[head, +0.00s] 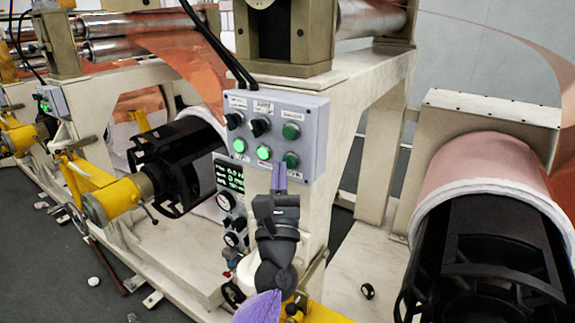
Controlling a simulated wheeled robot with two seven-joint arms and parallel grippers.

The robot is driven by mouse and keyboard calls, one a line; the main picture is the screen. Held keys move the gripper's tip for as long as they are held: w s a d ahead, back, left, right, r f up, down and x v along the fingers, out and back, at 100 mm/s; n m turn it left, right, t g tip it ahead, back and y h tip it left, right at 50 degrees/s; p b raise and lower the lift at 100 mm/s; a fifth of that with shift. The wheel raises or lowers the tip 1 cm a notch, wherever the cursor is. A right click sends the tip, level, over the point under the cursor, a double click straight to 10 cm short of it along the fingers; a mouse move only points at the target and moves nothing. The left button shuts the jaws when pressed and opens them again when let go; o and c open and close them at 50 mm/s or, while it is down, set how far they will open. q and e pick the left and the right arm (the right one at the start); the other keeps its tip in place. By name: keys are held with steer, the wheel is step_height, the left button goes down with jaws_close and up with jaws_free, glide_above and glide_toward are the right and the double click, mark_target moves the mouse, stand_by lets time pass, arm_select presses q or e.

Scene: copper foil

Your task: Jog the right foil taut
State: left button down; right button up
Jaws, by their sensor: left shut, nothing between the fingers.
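A grey control box (318,112) hangs on the cream machine frame in the middle of the head view. Its upper row has two black knobs (260,127) and a green button (291,131). Its lower row has three green buttons, the left and middle ones (264,153) bright, the right one (291,159) darker. My left gripper (279,174) is shut and empty, its purple fingertips at the box's lower edge, between the middle and right lower buttons in the picture. Contact cannot be told. The right foil (483,50) is a thin copper sheet above a copper roll (482,166). My right gripper is not in view.
A dark panel with a lit display (230,173) and gauges sits below the box, partly behind my left gripper. A black spindle (178,165) with a yellow arm (112,198) stands left. A black core (490,245) fills the lower right. Small litter lies on the floor.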

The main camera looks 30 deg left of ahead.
arm_select(q)
steer(key=shift+w+b, duration=0.35)
steer(key=shift+w, duration=0.15)
stand_by(0.7)
stand_by(2.7)
steer(key=shift+s, duration=0.85)
steer(key=shift+p, duration=0.3)
steer(key=s, duration=0.3)
steer(key=s+p, duration=0.1)
steer(key=s, duration=0.1)
steer(key=shift+a, duration=0.25)
